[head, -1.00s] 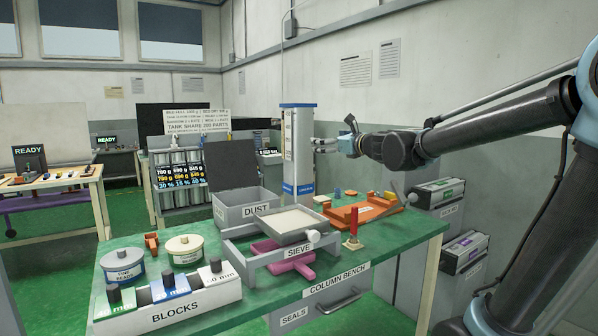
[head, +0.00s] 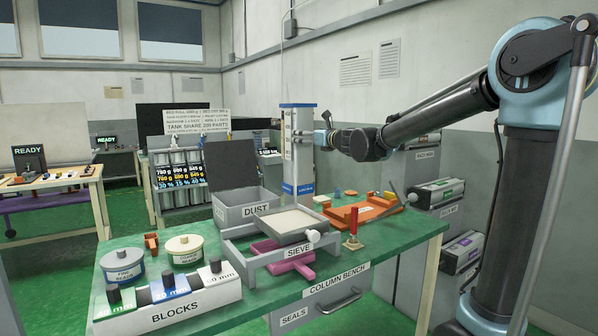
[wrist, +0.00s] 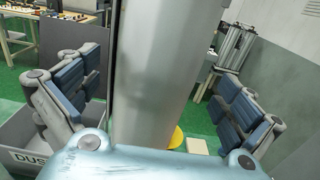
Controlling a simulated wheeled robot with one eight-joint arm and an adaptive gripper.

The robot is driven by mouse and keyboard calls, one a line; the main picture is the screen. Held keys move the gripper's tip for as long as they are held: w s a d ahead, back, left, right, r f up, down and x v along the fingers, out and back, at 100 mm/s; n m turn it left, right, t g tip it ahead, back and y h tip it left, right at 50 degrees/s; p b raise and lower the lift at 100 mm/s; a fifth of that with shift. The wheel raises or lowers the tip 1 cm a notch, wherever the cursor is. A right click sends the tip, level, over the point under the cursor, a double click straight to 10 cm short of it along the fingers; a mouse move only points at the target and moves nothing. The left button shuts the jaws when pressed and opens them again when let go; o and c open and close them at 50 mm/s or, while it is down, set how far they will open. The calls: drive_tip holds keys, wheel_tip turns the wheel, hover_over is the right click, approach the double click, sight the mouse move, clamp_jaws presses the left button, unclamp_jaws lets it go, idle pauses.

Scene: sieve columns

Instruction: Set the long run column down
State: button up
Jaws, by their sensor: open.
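The long run column (head: 298,152) is a tall grey-white column with a blue top and a blue band near its foot. It stands upright at the back of the green bench (head: 372,249), just right of the dust box. My gripper (head: 308,137) is open at the column's upper part, coming from the right. In the wrist view the column (wrist: 153,75) runs between my two blue-padded fingers, which are spread on either side with visible gaps. The column's foot is partly hidden behind items in the head view.
The grey dust box (head: 247,212) is beside the column. The sieve (head: 290,228) is in front, and an orange tray (head: 345,217) with a red-handled tool (head: 353,228) lies to the right. Blocks (head: 168,297) and two round tubs fill the front left.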

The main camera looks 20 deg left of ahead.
drive_tip(key=x, duration=0.7)
drive_tip(key=shift+f, duration=0.15)
drive_tip(key=c, duration=1.8)
